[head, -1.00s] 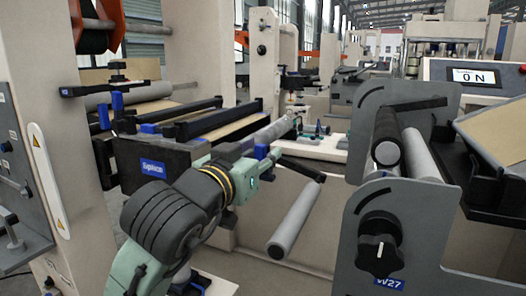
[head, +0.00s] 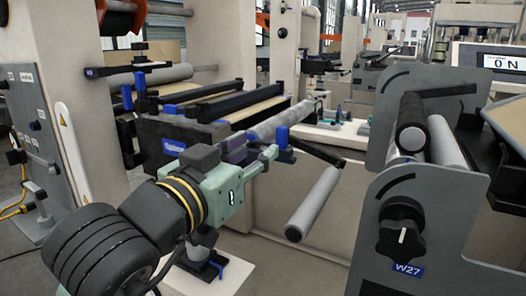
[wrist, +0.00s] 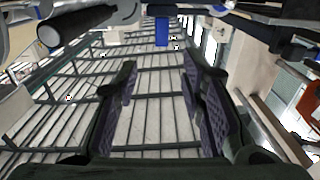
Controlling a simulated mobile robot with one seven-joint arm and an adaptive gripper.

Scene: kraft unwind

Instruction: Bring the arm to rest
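My gripper (wrist: 160,70) shows in the wrist view with its two dark, ridged fingers spread apart. Nothing is held between them; a slatted, grid-like surface shows beyond the gap. In the head view my arm comes in from the lower left, and its pale green wrist points away to the upper right. The wrist is in front of the unwind frame, left of the hanging grey roller (head: 314,203). I cannot tell the exact gap between my arm and the machine.
A side plate with a black knob (head: 402,230) marked W27 stands at the right. The splice table (head: 190,140) and a column with a control panel (head: 35,130) are at the left. A display (head: 500,62) is at the upper right. A roller end (wrist: 50,35) shows in the wrist view.

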